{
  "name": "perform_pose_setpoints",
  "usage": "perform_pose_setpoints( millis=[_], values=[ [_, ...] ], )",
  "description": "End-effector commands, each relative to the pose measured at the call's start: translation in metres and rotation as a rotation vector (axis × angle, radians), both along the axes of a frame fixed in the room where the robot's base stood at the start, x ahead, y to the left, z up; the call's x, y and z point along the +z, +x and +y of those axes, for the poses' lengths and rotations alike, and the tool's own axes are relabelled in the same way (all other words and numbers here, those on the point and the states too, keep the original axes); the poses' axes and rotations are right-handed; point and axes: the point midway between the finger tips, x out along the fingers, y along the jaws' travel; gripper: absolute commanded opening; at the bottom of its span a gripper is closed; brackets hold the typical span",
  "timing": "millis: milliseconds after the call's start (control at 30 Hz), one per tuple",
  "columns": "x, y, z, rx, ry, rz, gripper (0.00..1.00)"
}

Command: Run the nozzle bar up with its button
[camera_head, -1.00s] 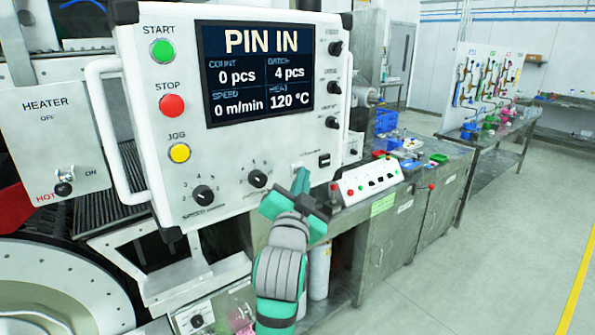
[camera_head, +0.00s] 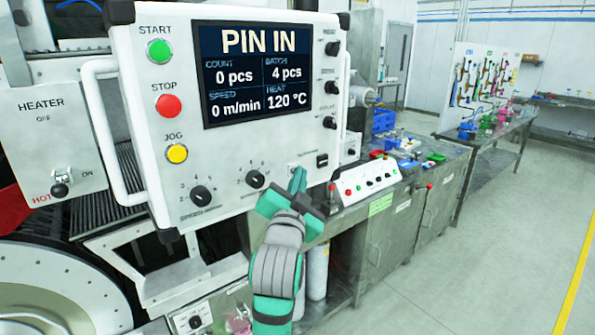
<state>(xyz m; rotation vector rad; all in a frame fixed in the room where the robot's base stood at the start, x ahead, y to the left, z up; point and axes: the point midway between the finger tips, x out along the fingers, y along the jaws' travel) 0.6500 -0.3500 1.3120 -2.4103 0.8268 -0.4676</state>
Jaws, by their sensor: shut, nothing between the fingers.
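The white control panel (camera_head: 225,170) fills the upper left, with a dark display reading "PIN IN". It carries a green START button (camera_head: 159,51), a red STOP button (camera_head: 169,105) and a yellow JOG button (camera_head: 176,153). A small dark switch (camera_head: 322,160) sits at its lower right. My gripper (camera_head: 298,178) is shut and empty, in front of the panel's lower right part, left of and below that switch. Its fingers cover part of the panel there; I cannot tell whether they touch it. I cannot pick out a button marked for the nozzle bar, nor the bar itself.
A heater box (camera_head: 45,140) and the panel's white handle (camera_head: 115,135) are on the left. A small white button box (camera_head: 367,182) stands on the metal bench just right of my gripper. Open floor (camera_head: 480,265) lies to the right.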

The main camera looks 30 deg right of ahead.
Motion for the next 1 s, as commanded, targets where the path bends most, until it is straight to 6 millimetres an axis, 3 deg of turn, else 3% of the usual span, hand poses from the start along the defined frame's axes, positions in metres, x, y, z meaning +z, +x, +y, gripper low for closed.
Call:
perform_pose_setpoints(
  millis=[800, 1000],
  values=[
    [0.000, -0.018, -0.005, -0.005, 0.001, 0.000, 0.00],
    [0.000, -0.033, -0.007, -0.004, 0.000, -0.001, 0.00]
  ],
)
